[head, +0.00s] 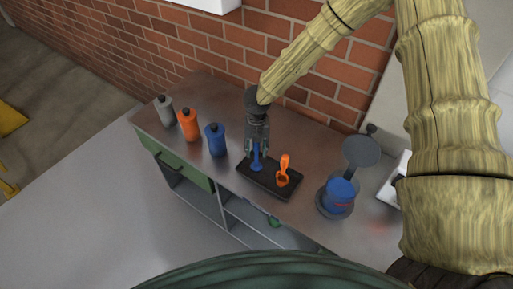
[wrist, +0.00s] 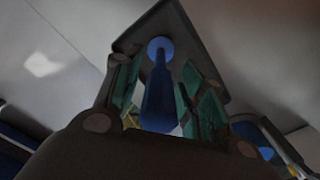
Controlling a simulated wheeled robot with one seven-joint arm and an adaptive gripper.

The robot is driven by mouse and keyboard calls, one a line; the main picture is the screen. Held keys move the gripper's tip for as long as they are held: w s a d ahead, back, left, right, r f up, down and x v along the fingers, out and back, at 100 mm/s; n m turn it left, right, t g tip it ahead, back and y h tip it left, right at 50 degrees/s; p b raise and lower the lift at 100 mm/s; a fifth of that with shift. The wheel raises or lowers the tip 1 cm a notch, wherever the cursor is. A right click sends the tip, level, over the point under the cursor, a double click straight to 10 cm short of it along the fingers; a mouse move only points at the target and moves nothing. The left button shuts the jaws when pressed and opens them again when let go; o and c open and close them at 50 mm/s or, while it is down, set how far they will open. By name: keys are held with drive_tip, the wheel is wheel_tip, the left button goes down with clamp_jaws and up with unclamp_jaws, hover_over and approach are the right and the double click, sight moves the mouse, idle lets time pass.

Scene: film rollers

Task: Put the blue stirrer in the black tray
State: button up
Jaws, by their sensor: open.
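The blue stirrer (head: 257,163) stands roughly upright at the left part of the black tray (head: 266,186), its lower end appearing to rest on the tray floor. My gripper (head: 257,150) is just above the tray, with its fingers apart around the stirrer's upper part. In the wrist view the stirrer (wrist: 158,95) runs between the open fingers, with gaps on both sides. The tray (wrist: 131,38) shows behind it as a dark surface. Exact contact at the stirrer's base is hard to tell in the head view.
An orange stirrer (head: 284,168) stands in the tray to the right. Grey (head: 164,110), orange (head: 188,124) and blue (head: 215,140) bottles stand left on the counter (head: 235,117). A blue-topped round container (head: 340,194) stands to the right. A brick wall borders the back.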

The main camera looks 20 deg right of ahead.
wheel_tip(320, 180, up, 12)
drive_tip(key=b, duration=0.3)
drive_tip(key=shift+r, duration=0.15)
idle(0.4)
